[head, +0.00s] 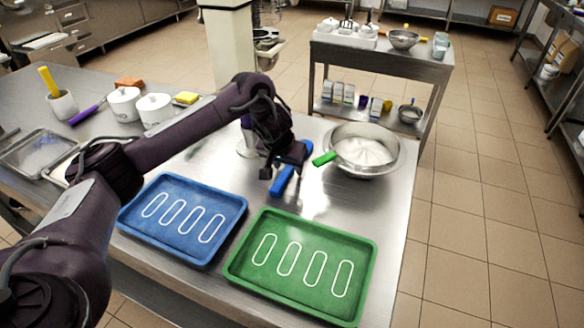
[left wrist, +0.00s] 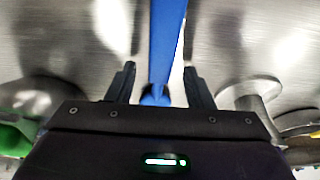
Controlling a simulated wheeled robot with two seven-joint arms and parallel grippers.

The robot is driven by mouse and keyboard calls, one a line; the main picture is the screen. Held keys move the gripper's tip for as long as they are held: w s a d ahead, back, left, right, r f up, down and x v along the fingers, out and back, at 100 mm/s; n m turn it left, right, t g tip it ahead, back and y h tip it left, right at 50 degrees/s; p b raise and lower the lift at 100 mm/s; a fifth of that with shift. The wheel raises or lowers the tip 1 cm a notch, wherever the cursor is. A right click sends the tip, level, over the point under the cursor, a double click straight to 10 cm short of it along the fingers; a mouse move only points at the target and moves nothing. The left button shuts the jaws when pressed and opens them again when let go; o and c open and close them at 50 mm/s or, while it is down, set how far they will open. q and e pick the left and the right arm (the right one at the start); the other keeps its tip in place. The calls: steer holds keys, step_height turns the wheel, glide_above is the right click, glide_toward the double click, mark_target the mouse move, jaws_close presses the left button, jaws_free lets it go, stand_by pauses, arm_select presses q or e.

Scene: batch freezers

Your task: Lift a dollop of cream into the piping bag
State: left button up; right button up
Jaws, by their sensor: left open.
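A steel bowl (head: 397,160) of white cream (head: 365,150) stands at the table's right edge. A utensil with a green handle (head: 325,158) rests over its left rim. My left gripper (head: 285,172) is left of the bowl, low over the table, pointing down and open. A long blue handle-like thing (head: 281,183) is under it; in the left wrist view this blue thing (left wrist: 166,45) runs between the two open fingers. Whether they touch it I cannot tell. I cannot make out a piping bag; a metal stand (head: 246,146) is partly hidden behind my arm.
A blue tray (head: 135,221) and a green tray (head: 236,266), each with white outlines, lie at the front. A side table (head: 383,58) stands behind.

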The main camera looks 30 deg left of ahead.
mark_target(288, 169)
arm_select(q)
steer(key=shift+f, duration=0.1)
steer(key=shift+f, duration=0.1)
stand_by(0.5)
jaws_close()
step_height(288, 169, up, 4)
steer(key=shift+w+f, duration=0.15)
steer(key=shift+f, duration=0.05)
step_height(288, 169, up, 17)
steer(key=p, duration=0.8)
steer(key=shift+f, duration=0.15)
